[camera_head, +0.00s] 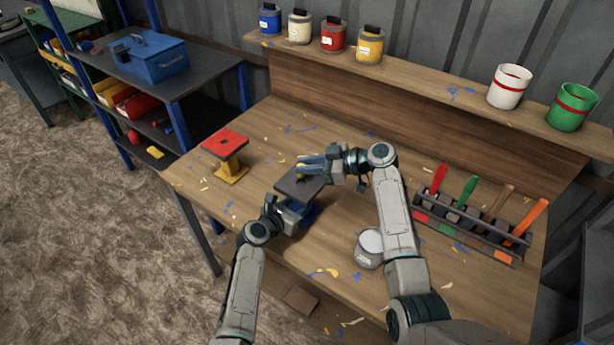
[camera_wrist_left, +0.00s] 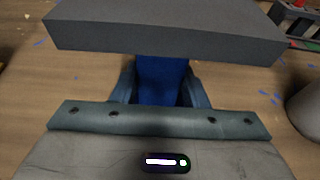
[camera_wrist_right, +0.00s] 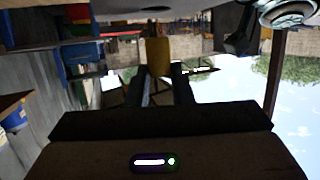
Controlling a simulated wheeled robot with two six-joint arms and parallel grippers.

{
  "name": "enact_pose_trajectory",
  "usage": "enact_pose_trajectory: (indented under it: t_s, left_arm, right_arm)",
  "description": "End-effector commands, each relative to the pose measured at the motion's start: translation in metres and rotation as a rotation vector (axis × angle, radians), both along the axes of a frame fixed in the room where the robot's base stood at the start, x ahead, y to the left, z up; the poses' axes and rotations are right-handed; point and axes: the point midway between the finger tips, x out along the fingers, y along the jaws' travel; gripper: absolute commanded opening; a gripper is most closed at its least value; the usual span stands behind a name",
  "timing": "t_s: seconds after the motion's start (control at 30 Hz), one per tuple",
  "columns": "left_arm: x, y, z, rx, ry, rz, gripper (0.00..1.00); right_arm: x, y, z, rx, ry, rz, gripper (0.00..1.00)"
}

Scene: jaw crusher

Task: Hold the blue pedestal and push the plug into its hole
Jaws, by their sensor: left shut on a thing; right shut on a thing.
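The blue pedestal (camera_head: 310,214) stands on the workbench with a dark grey square top plate (camera_head: 287,186). My left gripper (camera_head: 289,208) is shut on its blue stem (camera_wrist_left: 160,82), below the plate, from the near left side. The yellow plug (camera_wrist_right: 158,55) is between the fingers of my right gripper (camera_head: 308,165), which is shut on it. In the head view a bit of the plug (camera_head: 301,173) shows under the fingers, over the plate. The hole is hidden, and I cannot tell whether the plug touches the plate or sits in it.
A yellow pedestal with a red top (camera_head: 225,142) stands to the left. A grey-white can (camera_head: 369,250) is close by at the right, with a tool rack (camera_head: 470,225) beyond it. Cans line the back shelf (camera_head: 430,92). The front left of the bench (camera_head: 215,195) is mostly clear.

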Motion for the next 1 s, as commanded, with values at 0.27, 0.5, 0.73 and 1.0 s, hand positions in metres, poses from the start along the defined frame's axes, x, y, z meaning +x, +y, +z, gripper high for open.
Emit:
enact_pose_trajectory:
  t_s: [0.27,0.5,0.73,1.0]
  left_arm:
    - [0.000,0.000,0.000,0.000,0.000,0.000,0.00]
    - [0.000,0.000,0.000,0.000,0.000,0.000,0.00]
    - [0.000,0.000,0.000,0.000,0.000,0.000,0.00]
    - [0.000,0.000,0.000,0.000,0.000,0.000,0.00]
  right_arm:
    - [0.000,0.000,-0.032,0.000,0.003,-0.001,0.00]
    - [0.000,0.000,-0.039,0.000,-0.001,0.000,0.00]
    - [0.000,0.000,-0.042,0.000,0.000,0.000,0.26]
    - [0.000,0.000,-0.042,0.000,0.000,0.000,0.42]
